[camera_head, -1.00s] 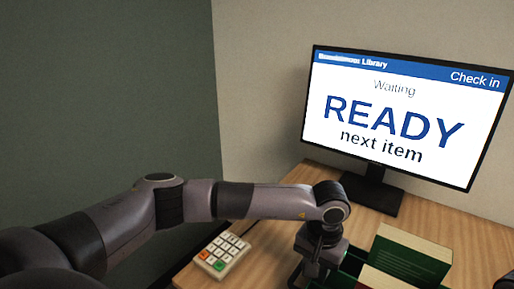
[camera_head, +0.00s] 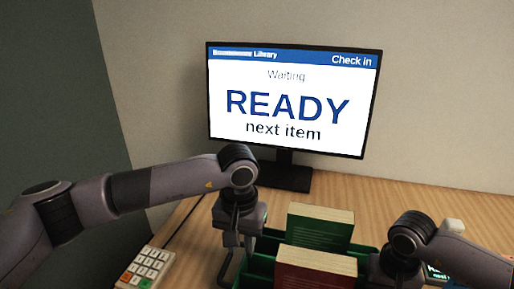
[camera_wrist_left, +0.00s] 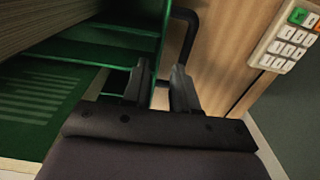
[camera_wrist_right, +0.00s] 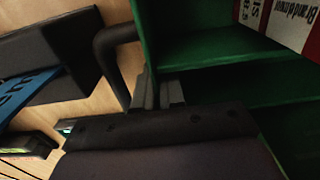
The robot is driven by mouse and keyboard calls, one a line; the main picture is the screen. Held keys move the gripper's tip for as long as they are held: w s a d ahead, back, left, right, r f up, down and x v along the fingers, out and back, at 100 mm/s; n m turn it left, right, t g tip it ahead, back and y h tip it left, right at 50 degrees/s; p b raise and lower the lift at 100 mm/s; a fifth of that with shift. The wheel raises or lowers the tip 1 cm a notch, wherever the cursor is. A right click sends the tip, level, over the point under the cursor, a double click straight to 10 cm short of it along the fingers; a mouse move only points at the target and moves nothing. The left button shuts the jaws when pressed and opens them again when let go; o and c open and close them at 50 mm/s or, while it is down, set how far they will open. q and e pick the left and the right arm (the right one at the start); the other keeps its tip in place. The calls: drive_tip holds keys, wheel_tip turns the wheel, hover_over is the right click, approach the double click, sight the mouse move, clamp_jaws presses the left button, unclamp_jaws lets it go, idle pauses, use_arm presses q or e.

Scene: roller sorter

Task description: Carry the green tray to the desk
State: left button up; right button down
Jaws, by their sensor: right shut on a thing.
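The green tray (camera_head: 262,262) is over the wooden desk (camera_head: 190,232), with a green book (camera_head: 320,228) and a red book (camera_head: 315,272) in it. I cannot tell whether its bottom touches the desk. My left gripper (camera_head: 237,248) is at the tray's left end. In the left wrist view its fingers (camera_wrist_left: 162,88) are apart, with the black handle (camera_wrist_left: 188,32) running down to the gap between them. My right gripper (camera_wrist_right: 158,92) is shut on the black handle (camera_wrist_right: 110,42) at the tray's right end. Its fingertips are hidden in the head view.
A monitor (camera_head: 290,100) reading "READY next item" stands at the back of the desk. A keypad (camera_head: 145,268) lies at the front left. A small device with a lit screen (camera_head: 438,272) is at the right, partly behind my right arm. Bare desk shows behind the tray.

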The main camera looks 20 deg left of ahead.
use_arm(q)
drive_tip(key=shift+r, duration=2.85)
use_arm(e)
drive_tip(key=shift+a+r, duration=0.1)
use_arm(q)
drive_tip(key=a+r, duration=0.5)
drive_tip(key=a, duration=0.4)
drive_tip(key=shift+a, duration=0.1)
use_arm(e)
drive_tip(key=c, duration=1.4)
unclamp_jaws()
drive_tip(key=shift+o, duration=0.2)
wheel_tip(320, 180, up, 14)
